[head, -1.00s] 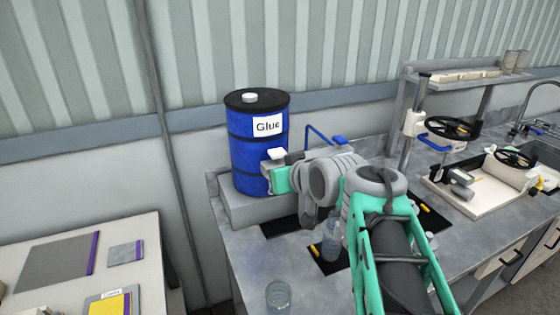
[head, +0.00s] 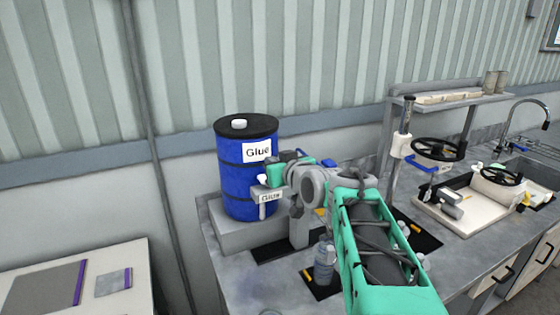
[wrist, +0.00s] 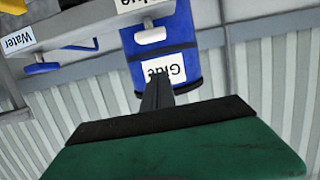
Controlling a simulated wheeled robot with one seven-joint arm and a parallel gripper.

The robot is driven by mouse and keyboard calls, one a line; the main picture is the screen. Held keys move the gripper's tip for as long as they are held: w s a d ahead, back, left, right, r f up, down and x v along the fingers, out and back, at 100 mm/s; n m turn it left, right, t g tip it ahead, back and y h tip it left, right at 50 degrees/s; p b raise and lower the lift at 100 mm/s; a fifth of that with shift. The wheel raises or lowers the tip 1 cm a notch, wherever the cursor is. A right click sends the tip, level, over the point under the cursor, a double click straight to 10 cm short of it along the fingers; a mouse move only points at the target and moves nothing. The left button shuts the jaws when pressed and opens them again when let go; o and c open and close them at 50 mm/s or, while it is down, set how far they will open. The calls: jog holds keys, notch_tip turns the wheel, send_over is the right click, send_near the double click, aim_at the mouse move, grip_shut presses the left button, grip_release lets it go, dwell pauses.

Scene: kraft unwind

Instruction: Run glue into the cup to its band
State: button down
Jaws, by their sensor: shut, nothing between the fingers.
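A blue drum (head: 231,180) with a black lid and a white Glue label stands on a grey block at the bench's left end. Its tap has a white handle (head: 262,178) above a grey block with a Glue sign (head: 270,197). The handle also shows in the wrist view (wrist: 150,34). My gripper (head: 272,174) is beside the handle, in front of the drum. In the wrist view its fingers (wrist: 157,88) are together and empty, overlapping the drum label; I cannot tell whether they touch anything. The cup is not clearly visible now.
A clear bottle (head: 324,262) stands on a black mat right of the tap. A Water sign (wrist: 18,40) and a blue lever (wrist: 42,68) are beside the Glue tap. A handwheel press (head: 438,150) and sink are further right. The bench's front left looks clear.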

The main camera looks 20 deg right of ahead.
jog(key=shift+x, duration=1.1)
notch_tip(320, 180, down, 3)
jog(key=shift+s+r+p, duration=0.1)
jog(key=shift+r+p, duration=0.05)
jog(key=shift+p, duration=0.45)
jog(key=shift+f, duration=0.65)
jog(key=shift+s, duration=0.1)
